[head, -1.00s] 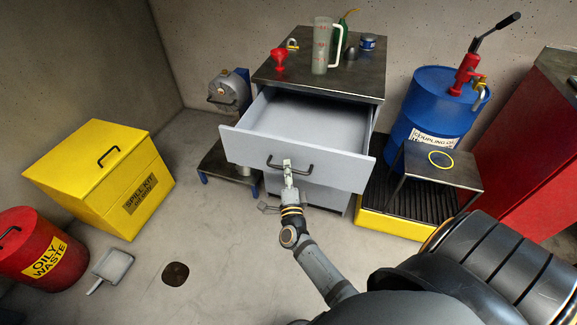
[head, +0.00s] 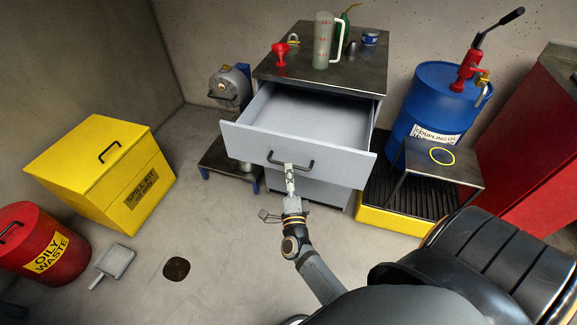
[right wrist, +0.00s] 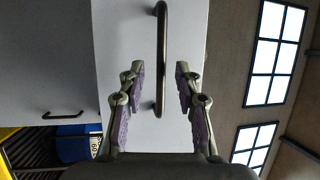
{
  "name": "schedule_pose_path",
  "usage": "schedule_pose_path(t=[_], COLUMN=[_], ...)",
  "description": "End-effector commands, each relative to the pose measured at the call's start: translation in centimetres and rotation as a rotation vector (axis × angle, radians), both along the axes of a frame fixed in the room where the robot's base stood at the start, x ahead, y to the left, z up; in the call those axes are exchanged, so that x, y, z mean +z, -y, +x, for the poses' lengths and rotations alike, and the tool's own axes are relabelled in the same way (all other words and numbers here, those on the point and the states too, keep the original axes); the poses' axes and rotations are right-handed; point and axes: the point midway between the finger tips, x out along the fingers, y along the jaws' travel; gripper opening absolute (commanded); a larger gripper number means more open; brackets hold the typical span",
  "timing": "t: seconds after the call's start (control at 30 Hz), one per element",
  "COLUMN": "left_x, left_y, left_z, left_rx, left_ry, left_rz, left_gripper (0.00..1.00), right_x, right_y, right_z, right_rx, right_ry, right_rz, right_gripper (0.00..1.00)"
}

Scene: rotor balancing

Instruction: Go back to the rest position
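My right gripper (head: 289,172) is just in front of the dark handle (head: 291,161) of the open, empty drawer (head: 305,122) in the grey cabinet (head: 345,80). In the right wrist view its two purple-padded fingers (right wrist: 160,90) are spread apart, with nothing held between them. The handle (right wrist: 161,55) there lies beyond the fingertips, against the drawer front (right wrist: 122,70). My left gripper is not in view.
On the cabinet stand a clear jug (head: 322,42), a red funnel (head: 281,52) and a blue tin (head: 370,37). A blue drum (head: 437,95) and a small table (head: 462,172) stand right. A yellow spill kit box (head: 90,160) and red waste bin (head: 35,250) stand left.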

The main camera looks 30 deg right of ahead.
Motion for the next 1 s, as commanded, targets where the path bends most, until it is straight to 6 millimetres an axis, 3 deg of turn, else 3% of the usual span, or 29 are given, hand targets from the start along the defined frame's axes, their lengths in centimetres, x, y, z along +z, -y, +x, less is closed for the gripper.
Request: schedule_pose_path(t=[0.1, 0.23, 0.8, 0.87, 0.97, 1.0], left_x=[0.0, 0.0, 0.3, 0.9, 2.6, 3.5], left_y=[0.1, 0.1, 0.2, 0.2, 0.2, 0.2], left_z=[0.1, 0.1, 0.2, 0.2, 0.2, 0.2], left_rx=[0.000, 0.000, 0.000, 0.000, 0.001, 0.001], left_ry=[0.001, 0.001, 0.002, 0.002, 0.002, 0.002], left_rz=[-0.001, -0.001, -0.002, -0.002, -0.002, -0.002], left_gripper=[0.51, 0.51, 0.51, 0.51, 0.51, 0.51], right_x=[-0.4, -0.6, -1.0, -2.3, -7.5, -10.5], right_y=[-0.9, -1.5, -1.8, -2.4, -4.4, -5.2], right_z=[-1.9, -3.0, -3.1, -3.0, -3.5, -4.3], right_rx=[-0.001, -0.001, 0.010, 0.040, 0.155, 0.220], right_ry=[-0.003, 0.000, -0.021, -0.086, -0.312, -0.430], right_rz=[0.001, 0.001, -0.013, -0.052, -0.200, -0.278], right_gripper=[0.34, 0.34, 0.34, 0.34, 0.34, 0.34])
